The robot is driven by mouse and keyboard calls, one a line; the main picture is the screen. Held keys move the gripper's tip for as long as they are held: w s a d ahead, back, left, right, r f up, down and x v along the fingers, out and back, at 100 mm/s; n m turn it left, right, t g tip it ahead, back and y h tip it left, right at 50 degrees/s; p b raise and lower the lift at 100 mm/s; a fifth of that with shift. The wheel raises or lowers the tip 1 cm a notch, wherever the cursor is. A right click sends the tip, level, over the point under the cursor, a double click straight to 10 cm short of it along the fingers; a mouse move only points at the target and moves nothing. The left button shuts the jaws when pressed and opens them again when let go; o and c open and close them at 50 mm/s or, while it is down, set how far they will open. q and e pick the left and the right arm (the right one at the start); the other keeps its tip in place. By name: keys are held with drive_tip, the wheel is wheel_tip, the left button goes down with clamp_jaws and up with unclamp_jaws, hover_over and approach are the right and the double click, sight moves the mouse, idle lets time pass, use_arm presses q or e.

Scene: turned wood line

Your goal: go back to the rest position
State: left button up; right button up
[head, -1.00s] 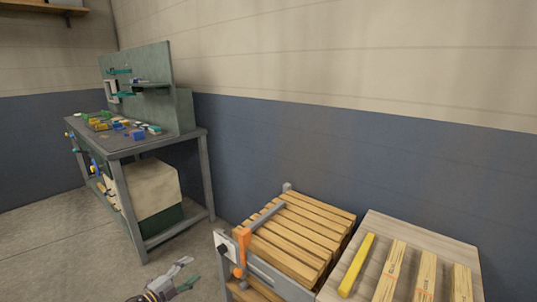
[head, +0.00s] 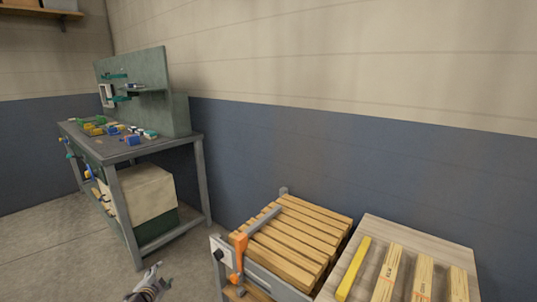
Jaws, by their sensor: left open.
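My left gripper (head: 152,274) shows low in the head view, left of the slatted wooden rack. It is open and empty, over the bare floor and apart from everything around it. Its arm runs out of the picture at the bottom edge. My right gripper is not in the picture.
A slatted wooden rack (head: 300,240) with an orange clamp (head: 239,250) stands low at the centre right. Beside it, a wooden board (head: 407,237) bears a yellow bar (head: 354,268) and several pale wood strips. A grey workbench (head: 150,150) stands left against the blue wall. The floor (head: 60,250) is clear.

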use_arm(q)
drive_tip(key=s+d+f+n+g+h, duration=0.25)
drive_tip(key=s+d+n+g, duration=0.5)
drive_tip(key=s+d, duration=1.3)
drive_tip(key=s+d+f+g, duration=0.1)
drive_tip(key=s+f, duration=0.3)
drive_tip(key=s, duration=0.4)
drive_tip(key=s+d+f+g, duration=0.2)
drive_tip(key=s+f, duration=0.3)
drive_tip(key=s, duration=0.3)
drive_tip(key=shift+s+h+p, duration=0.3)
drive_tip(key=shift+h+p, duration=0.15)
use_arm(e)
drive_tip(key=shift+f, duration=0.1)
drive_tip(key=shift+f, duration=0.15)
